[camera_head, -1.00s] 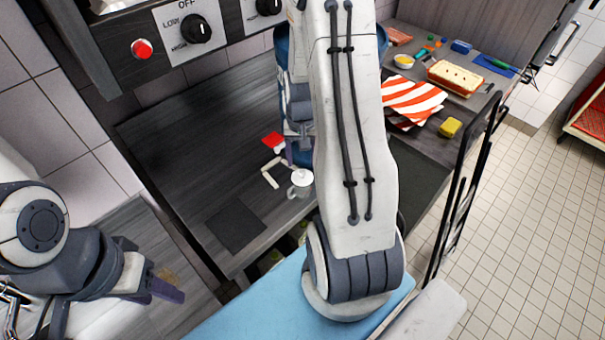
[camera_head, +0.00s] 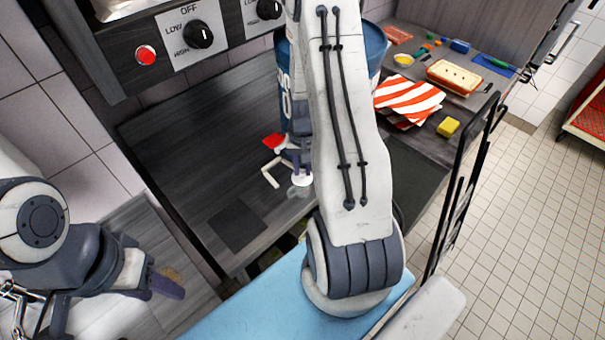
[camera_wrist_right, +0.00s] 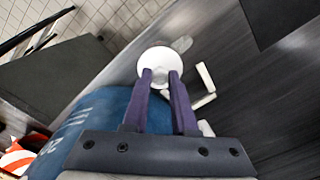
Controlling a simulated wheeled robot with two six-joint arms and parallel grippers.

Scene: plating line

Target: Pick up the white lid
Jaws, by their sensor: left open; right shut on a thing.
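The white lid (camera_head: 301,180) is a small round disc with a knob near the counter's front edge. It also shows in the right wrist view (camera_wrist_right: 160,60). My right gripper (camera_wrist_right: 161,77) has its purple fingers shut on the lid. In the head view my right gripper (camera_head: 300,163) is partly hidden behind my own forearm. A greyish cup (camera_wrist_right: 183,43) shows beside the lid in the wrist view; I cannot tell whether lid and cup touch. My left gripper (camera_head: 166,281) is open and empty at the lower left, away from the counter.
A white angled piece (camera_head: 270,174) and a red object (camera_head: 273,140) lie close to the lid. A large blue drum (camera_head: 375,45) stands behind my right arm. A striped cloth (camera_head: 408,98) and yellow sponge (camera_head: 448,127) lie to the right. The dark counter (camera_head: 190,145) is clear at left.

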